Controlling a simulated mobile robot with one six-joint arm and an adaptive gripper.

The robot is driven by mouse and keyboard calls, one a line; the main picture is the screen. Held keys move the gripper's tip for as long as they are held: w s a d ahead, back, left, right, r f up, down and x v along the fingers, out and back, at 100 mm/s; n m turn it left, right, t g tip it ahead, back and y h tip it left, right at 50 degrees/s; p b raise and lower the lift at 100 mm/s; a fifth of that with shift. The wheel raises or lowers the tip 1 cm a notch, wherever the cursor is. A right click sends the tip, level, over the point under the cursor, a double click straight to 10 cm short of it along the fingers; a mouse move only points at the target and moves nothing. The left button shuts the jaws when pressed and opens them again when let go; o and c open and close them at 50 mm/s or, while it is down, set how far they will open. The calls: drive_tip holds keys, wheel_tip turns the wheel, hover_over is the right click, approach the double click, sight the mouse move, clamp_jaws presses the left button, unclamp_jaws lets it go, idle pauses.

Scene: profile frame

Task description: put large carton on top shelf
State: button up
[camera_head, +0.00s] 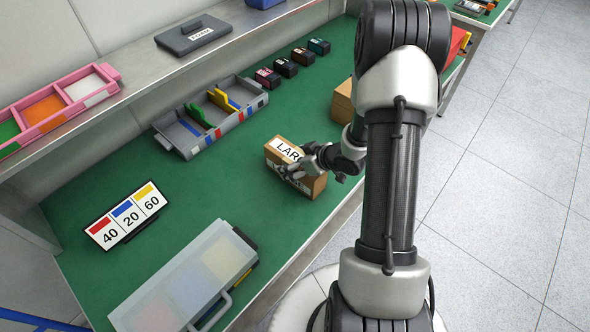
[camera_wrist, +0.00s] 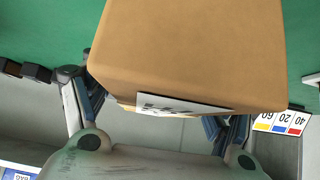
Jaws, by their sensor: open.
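The large carton (camera_head: 313,186) is a brown box on the green bench with a white label whose visible letters begin "LAR". In the wrist view the carton (camera_wrist: 190,50) fills the upper middle, its label edge toward me. My gripper (camera_head: 297,163) is at the carton, partly covering its label. In the wrist view my gripper (camera_wrist: 160,118) is open, with one finger on each side of the carton; I cannot tell whether they touch it. The top shelf (camera_head: 137,82) is the grey ledge above the bench at upper left.
On the shelf are a pink-framed bin set (camera_head: 62,108), a dark flat case (camera_head: 193,35) and a blue bin (camera_head: 262,3). The shelf between them has bare room. On the bench are a grey divided tray (camera_head: 208,122), a number sign (camera_head: 125,216), a clear-lidded case (camera_head: 190,283) and another brown box (camera_head: 342,100).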

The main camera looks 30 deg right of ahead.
drive_tip(key=shift+c, duration=0.3)
drive_tip(key=shift+w, duration=0.1)
drive_tip(key=c, duration=1.7)
wheel_tip(320, 180, up, 20)
drive_tip(key=p, duration=1)
drive_tip(key=shift+c, duration=0.2)
drive_tip(key=a+r+b, duration=0.4)
drive_tip(key=a+r, duration=0.4)
drive_tip(key=a, duration=0.6)
drive_tip(key=shift+a+r+m+b, duration=0.15)
drive_tip(key=shift+r+m+b, duration=0.05)
drive_tip(key=shift+m+b, duration=0.1)
